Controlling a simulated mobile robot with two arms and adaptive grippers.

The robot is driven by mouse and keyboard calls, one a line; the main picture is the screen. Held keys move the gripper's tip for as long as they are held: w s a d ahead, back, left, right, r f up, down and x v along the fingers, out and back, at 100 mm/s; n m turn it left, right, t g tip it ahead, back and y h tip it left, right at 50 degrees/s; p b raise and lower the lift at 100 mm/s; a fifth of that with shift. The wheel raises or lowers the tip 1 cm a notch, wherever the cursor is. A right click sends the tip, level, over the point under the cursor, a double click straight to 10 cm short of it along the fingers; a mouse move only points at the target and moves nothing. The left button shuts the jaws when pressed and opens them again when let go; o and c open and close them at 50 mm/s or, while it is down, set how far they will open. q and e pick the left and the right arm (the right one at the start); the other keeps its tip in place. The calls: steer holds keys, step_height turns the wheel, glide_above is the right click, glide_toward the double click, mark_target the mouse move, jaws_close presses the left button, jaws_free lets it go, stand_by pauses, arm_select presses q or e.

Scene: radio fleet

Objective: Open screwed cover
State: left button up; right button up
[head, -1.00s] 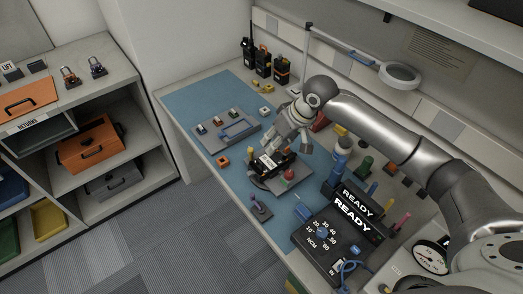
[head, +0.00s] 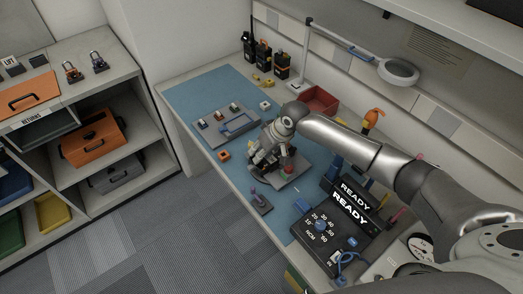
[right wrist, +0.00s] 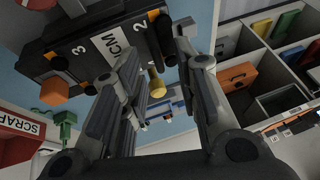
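A black radio unit (head: 258,163) sits on a grey fixture plate (head: 296,178) on the blue mat, largely hidden by my right gripper. The right wrist view shows its dark body (right wrist: 82,50) with white lettering, the numbers 2 and 3, orange marks and an orange knob (right wrist: 54,92). My right gripper (head: 268,158) is low over the unit. I cannot tell whether a finger touches the unit. My left gripper is out of view.
A black driver station (head: 322,232) reading READY stands at the front right. A grey tray (head: 226,126) with small parts lies behind left, a purple-topped stand (head: 258,200) in front. A red bin (head: 318,101) and several handheld radios (head: 263,58) line the back. A lamp (head: 398,71) overhangs.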

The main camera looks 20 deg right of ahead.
jaws_close()
